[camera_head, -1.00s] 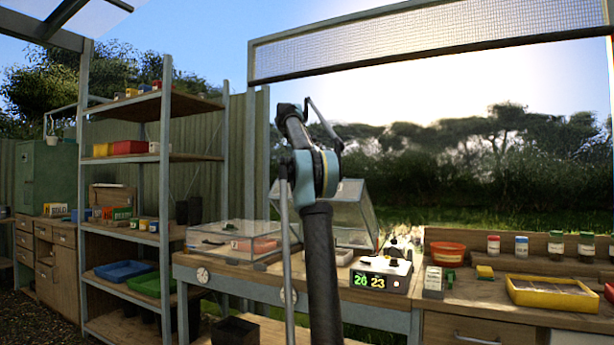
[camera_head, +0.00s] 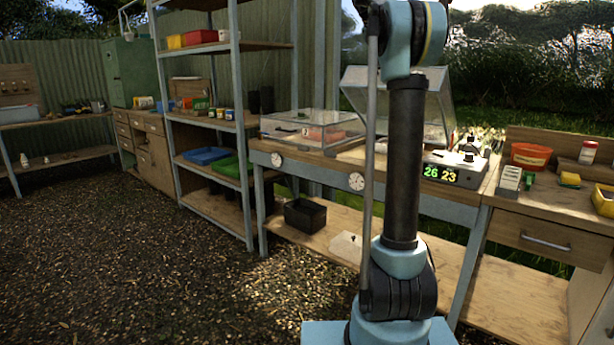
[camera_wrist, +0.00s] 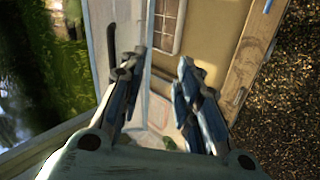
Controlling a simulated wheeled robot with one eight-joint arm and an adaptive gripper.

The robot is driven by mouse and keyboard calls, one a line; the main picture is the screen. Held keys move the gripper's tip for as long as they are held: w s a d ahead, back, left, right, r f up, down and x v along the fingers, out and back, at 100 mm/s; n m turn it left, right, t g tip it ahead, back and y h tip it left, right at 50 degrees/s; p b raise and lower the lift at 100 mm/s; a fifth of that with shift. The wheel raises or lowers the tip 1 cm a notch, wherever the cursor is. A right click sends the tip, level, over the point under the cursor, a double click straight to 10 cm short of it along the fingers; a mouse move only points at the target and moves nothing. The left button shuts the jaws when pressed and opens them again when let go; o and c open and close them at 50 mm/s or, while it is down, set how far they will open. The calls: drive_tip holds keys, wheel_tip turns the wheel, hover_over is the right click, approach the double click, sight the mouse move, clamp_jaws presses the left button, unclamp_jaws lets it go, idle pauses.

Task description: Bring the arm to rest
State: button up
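My arm rises in the middle of the head view from my pale blue base, with its upper part cut off by the top edge. My gripper is out of the head view. In the wrist view my gripper (camera_wrist: 160,62) shows two dark, blue-sided fingers spread apart, with nothing held between them. Past the fingers lie a yellowish surface with a small grid panel, a pale board edge and a wooden edge.
A bench with a clear-lidded case (camera_head: 312,125) and a number display (camera_head: 441,174) stands behind my arm. A metal shelf rack (camera_head: 237,110) is left of it. A black bin (camera_head: 305,215) sits on the low shelf. Gravel floor (camera_head: 130,255) is open at left.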

drive_tip(key=s+a+f+m+g+y, duration=0.1)
drive_tip(key=s+a+f, duration=0.3)
drive_tip(key=s+f, duration=1.4)
drive_tip(key=s+a+f+m+g+y, duration=0.1)
drive_tip(key=s+a+f+m, duration=0.3)
drive_tip(key=s+f, duration=1.3)
drive_tip(key=s+a+f+m+g+y, duration=0.2)
drive_tip(key=s+a+f+m+y, duration=0.1)
drive_tip(key=s+f, duration=1.5)
drive_tip(key=shift+s+a+f, duration=0.35)
drive_tip(key=shift+s+a, duration=0.05)
drive_tip(key=shift+s, duration=0.35)
drive_tip(key=shift+w+f, duration=0.2)
drive_tip(key=shift+w, duration=0.25)
